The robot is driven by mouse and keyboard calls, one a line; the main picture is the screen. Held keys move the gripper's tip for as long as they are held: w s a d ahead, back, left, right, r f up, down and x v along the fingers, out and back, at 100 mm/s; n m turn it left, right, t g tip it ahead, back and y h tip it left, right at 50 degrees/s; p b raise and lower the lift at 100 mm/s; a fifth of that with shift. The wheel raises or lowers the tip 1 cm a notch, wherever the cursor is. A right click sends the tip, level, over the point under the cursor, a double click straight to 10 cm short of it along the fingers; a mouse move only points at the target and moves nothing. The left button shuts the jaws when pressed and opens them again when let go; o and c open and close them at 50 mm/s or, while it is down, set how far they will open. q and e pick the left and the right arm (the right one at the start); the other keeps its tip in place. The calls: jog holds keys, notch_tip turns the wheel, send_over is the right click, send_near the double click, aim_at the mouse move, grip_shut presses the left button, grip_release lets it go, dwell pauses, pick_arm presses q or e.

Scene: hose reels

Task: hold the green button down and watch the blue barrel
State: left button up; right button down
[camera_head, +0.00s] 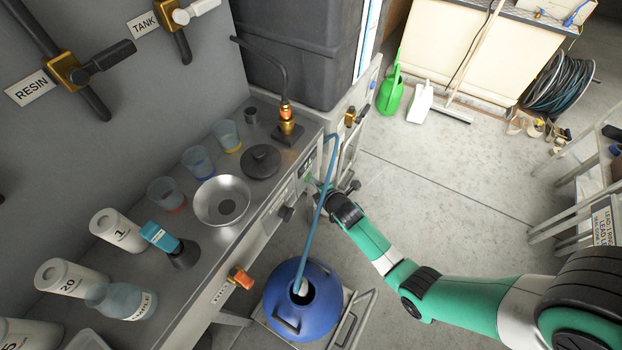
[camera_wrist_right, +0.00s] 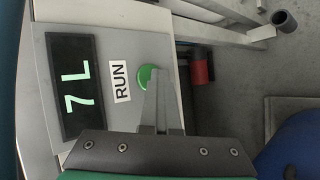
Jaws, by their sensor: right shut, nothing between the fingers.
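The green button (camera_wrist_right: 148,75) sits beside the RUN label on a grey panel in the right wrist view. My right gripper (camera_wrist_right: 158,78) is shut and empty, its fingertips at the button's edge and covering part of it. I cannot tell whether the button is pressed in. In the head view my right gripper (camera_head: 326,189) is at the bench's front panel. The blue barrel (camera_head: 318,319) stands on a low platform below the bench, with a blue hose (camera_head: 318,220) running into its open top. Its fill level is not visible. My left gripper is out of view.
The panel display (camera_wrist_right: 82,88) reads 7 L. An orange-handled valve (camera_head: 240,277) sticks out from the bench front, left of the barrel. A metal bowl (camera_head: 222,201), cups and white bottles stand on the bench. The floor (camera_head: 440,200) to the right is mostly clear.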

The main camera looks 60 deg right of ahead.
dwell(0.8)
jog(key=shift+s+p, duration=0.8)
jog(key=shift+s, duration=0.05)
jog(key=s+p, duration=0.4)
jog(key=s, duration=0.1)
dwell(0.6)
